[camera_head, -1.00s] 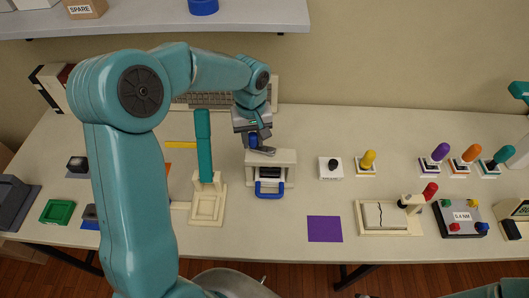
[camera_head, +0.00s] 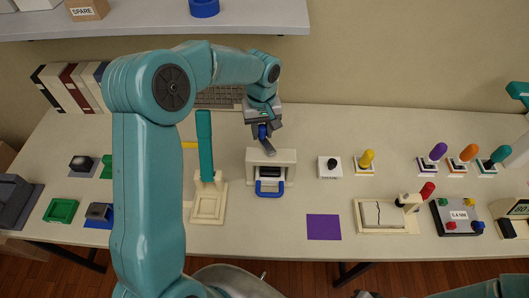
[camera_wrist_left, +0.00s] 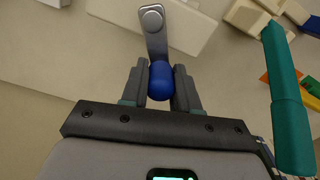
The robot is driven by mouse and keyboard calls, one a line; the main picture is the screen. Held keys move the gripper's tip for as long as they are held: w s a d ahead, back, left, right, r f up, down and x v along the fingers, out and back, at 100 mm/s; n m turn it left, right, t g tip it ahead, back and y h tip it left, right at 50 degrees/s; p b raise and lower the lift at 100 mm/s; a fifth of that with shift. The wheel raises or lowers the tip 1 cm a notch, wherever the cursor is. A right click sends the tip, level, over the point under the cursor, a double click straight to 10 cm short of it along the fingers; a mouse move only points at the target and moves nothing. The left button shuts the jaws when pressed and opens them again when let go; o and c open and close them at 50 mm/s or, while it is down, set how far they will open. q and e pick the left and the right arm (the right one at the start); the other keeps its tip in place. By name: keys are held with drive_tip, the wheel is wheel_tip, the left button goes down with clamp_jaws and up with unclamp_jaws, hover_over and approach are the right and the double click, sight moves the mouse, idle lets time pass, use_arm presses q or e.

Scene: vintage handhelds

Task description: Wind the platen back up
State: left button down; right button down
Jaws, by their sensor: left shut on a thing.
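A small cream press (camera_head: 287,157) stands on the bench, with a grey crank arm (camera_head: 268,147) on its top. My left gripper (camera_head: 263,130) is shut on the crank's blue knob, above the rear of the press. In the left wrist view the blue knob (camera_wrist_left: 160,81) sits between both fingers, and the crank arm (camera_wrist_left: 154,32) runs away from it. A dark part shows inside the press opening above a blue handled tray (camera_head: 269,188). I cannot tell the platen's exact height. My right gripper is out of view.
A cream lever stand with a tall teal handle (camera_head: 205,145) stands close left of the press. A keyboard (camera_head: 218,97) lies behind. A white box with a black knob (camera_head: 331,166) stands to the right. A purple mat (camera_head: 323,227) lies at the front right, with bare bench around it.

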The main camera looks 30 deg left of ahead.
use_arm(q)
drive_tip(key=shift+w+d+r, duration=0.1)
drive_tip(key=shift+w+d, duration=0.45)
drive_tip(key=shift+w, duration=0.3)
drive_tip(key=d, duration=0.1)
drive_tip(key=w+d, duration=0.1)
drive_tip(key=shift+d, duration=0.4)
drive_tip(key=shift+s+d, duration=0.2)
drive_tip(key=shift+d, duration=1.25)
